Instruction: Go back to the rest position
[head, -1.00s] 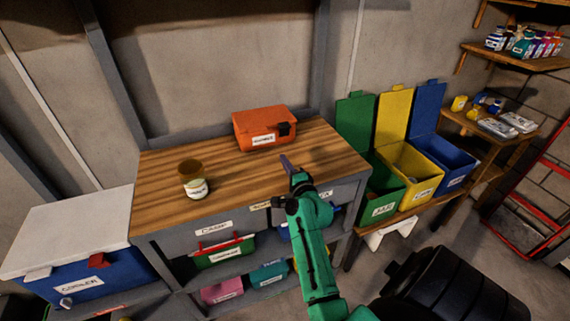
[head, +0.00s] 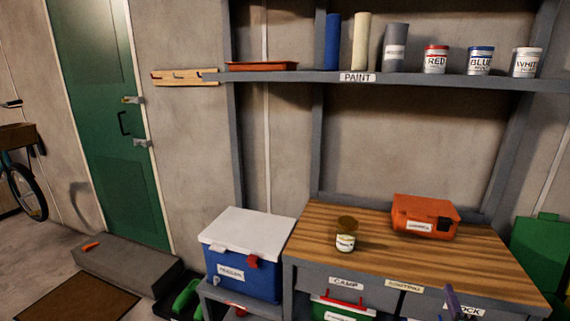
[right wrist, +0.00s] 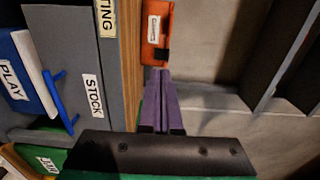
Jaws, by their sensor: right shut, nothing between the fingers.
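My right gripper (head: 452,297) shows at the bottom right of the head view, in front of the workbench's drawer front. Its purple fingers (right wrist: 160,98) are together and empty in the right wrist view. The wooden workbench (head: 300,240) carries an orange case (head: 424,219) at the back and a small open can (head: 345,242) with a pale label near its left front. The orange case also shows beyond my fingertips in the right wrist view (right wrist: 155,30). My left gripper is in neither view.
A blue cooler (head: 238,274) with a white lid stands left of the bench. A shelf (head: 290,76) with paint tins runs above. A green door (head: 100,110), a step (head: 125,265) and a mat (head: 75,299) are at left. A STOCK drawer (right wrist: 90,85) is close to my right gripper.

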